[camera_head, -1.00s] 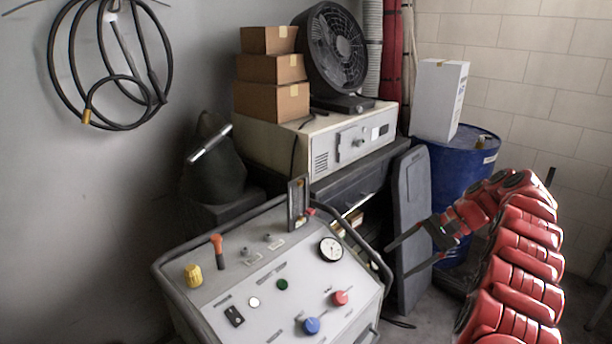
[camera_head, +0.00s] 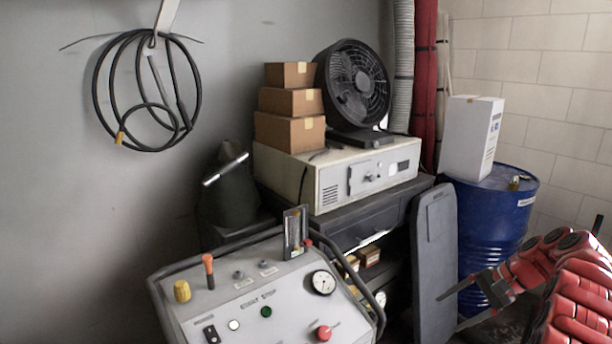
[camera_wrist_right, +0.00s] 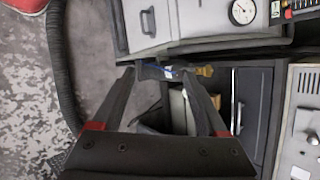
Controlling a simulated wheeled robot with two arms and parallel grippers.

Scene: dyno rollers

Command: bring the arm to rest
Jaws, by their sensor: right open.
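My red right arm comes in at the lower right of the head view. Its right gripper (camera_head: 448,314) points left, with its two dark fingers spread apart and nothing between them. The fingertips are close to the right edge of the grey upright board (camera_head: 434,262) in the picture and in front of the blue drum (camera_head: 492,225). In the right wrist view the open gripper (camera_wrist_right: 160,75) also shows empty. My left gripper is in neither view.
The control console (camera_head: 285,310), with knobs and a gauge, stands at lower left. Behind it, a dark cabinet (camera_head: 375,208) bears a beige machine (camera_head: 325,193), cardboard boxes (camera_head: 290,132) and a fan (camera_head: 355,85). A white box (camera_head: 470,138) stands on the drum.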

